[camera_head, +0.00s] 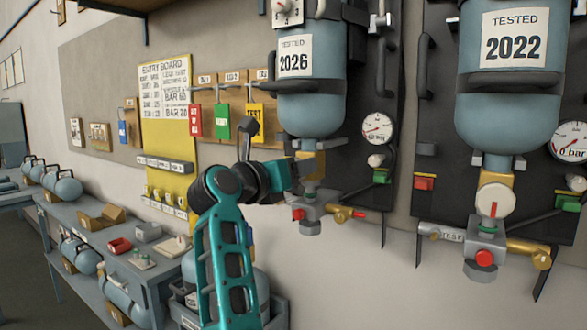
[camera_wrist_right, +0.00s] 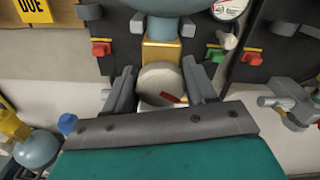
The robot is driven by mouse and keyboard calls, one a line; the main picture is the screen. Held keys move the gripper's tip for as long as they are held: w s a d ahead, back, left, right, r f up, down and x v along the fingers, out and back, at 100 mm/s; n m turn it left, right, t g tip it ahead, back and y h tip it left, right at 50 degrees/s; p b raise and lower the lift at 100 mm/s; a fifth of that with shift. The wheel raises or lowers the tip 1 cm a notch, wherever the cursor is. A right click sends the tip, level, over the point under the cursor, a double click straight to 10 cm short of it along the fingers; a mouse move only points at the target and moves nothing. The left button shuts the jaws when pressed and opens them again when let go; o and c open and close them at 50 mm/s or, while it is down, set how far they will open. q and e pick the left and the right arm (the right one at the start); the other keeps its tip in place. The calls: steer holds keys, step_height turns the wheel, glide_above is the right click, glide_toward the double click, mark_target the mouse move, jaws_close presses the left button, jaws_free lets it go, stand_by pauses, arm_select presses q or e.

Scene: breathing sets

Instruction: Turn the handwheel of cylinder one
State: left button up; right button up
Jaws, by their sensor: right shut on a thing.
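Cylinder one is taken as the left blue cylinder (camera_head: 308,112) with the TESTED 2026 label, hanging neck down on a dark panel; its number is not readable. Its round cream handwheel (camera_wrist_right: 158,82) has a red mark and sits below the brass neck (camera_wrist_right: 160,54). My right gripper (camera_head: 308,172) reaches it from the left in the head view and mostly hides the wheel there. In the right wrist view its two grey fingers (camera_wrist_right: 161,80) stand on either side of the wheel, shut on it. My left gripper is not in view.
A second cylinder (camera_head: 510,115), labelled 2022, hangs at the right with its own cream handwheel (camera_head: 495,200). A brass fitting with a red end (camera_head: 345,214) sticks out below the held wheel. A bench (camera_head: 150,270) with cylinders and small boxes stands at the left.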

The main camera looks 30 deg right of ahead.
steer(key=shift+n, duration=0.3)
steer(key=o, duration=1)
steer(key=shift+c, duration=0.2)
